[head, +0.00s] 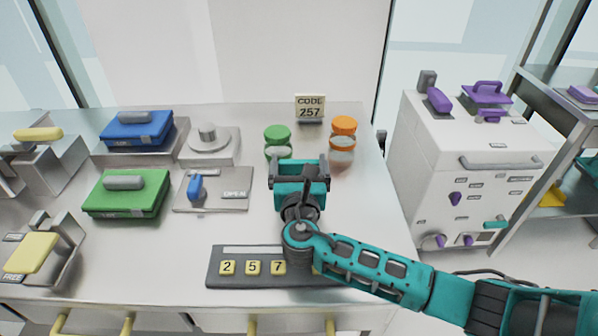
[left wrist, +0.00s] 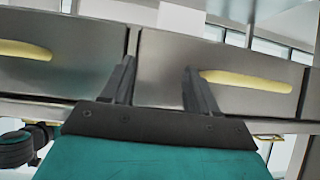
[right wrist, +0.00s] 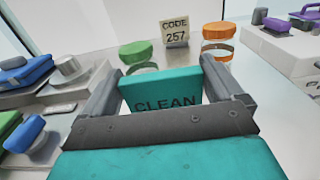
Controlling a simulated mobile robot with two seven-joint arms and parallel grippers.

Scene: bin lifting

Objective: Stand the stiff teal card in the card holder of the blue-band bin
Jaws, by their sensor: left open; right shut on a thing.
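The teal card (right wrist: 160,90) is in the right wrist view, with dark lettering that reads CLEAN. It sits between the two fingers of my right gripper (right wrist: 162,72), which is shut on it. In the head view my right gripper (head: 300,168) is over the bench, in front of the two lidded jars. My left gripper (left wrist: 158,80) is open and empty in front of grey drawers with yellow handles; it is outside the head view. I cannot make out a bin with a blue band or its card holder in any view.
A green-lidded jar (head: 278,140), an orange-lidded jar (head: 344,138) and a CODE 257 sign (head: 310,106) stand behind the right gripper. A blue box (head: 137,132) and a green box (head: 126,194) are left. A key panel (head: 240,280) lies under my right arm. A white cabinet (head: 440,150) stands right.

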